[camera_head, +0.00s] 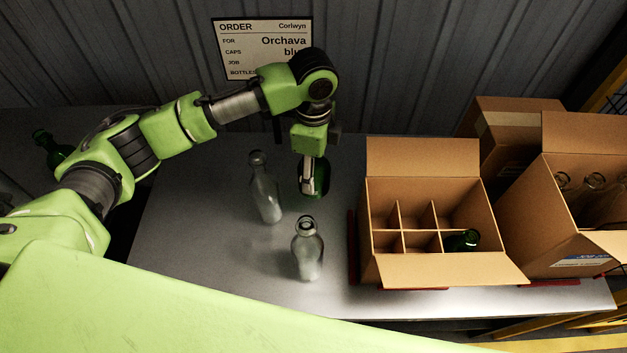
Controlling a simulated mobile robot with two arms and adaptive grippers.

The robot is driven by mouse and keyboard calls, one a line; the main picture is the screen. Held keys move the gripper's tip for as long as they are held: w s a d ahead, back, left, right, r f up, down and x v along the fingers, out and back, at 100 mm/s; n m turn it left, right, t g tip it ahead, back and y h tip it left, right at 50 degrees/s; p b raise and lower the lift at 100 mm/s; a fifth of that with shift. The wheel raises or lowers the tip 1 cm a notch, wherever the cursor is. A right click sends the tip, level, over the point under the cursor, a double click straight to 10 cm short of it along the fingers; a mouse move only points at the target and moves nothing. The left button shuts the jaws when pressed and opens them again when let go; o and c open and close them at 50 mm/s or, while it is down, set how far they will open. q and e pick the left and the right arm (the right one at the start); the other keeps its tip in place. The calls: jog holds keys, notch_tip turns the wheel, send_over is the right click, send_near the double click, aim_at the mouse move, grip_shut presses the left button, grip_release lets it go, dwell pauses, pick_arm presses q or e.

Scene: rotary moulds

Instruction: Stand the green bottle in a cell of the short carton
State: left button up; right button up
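A dark green bottle (322,180) is at the middle of the table, partly behind the fingers of my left gripper (310,188). The gripper points down from above and hides the bottle's neck. I cannot tell whether its fingers are closed on the bottle, or whether the bottle touches the table. The open short carton (440,272) stands to the right, its cardboard dividers forming several cells. Another green bottle (463,241) is in its front right cell, only its upper part showing. The other visible cells look empty. My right gripper is not in view.
Two clear bottles (265,190) (308,250) stand left of and in front of the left gripper. A green bottle (44,143) is at the far left behind my arm.

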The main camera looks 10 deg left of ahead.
pick_arm(q)
jog(key=shift+r, duration=0.5)
notch_tip(320, 180, up, 14)
jog(key=p, duration=1.6)
jog(key=shift+r, duration=0.2)
jog(key=shift+r, duration=0.1)
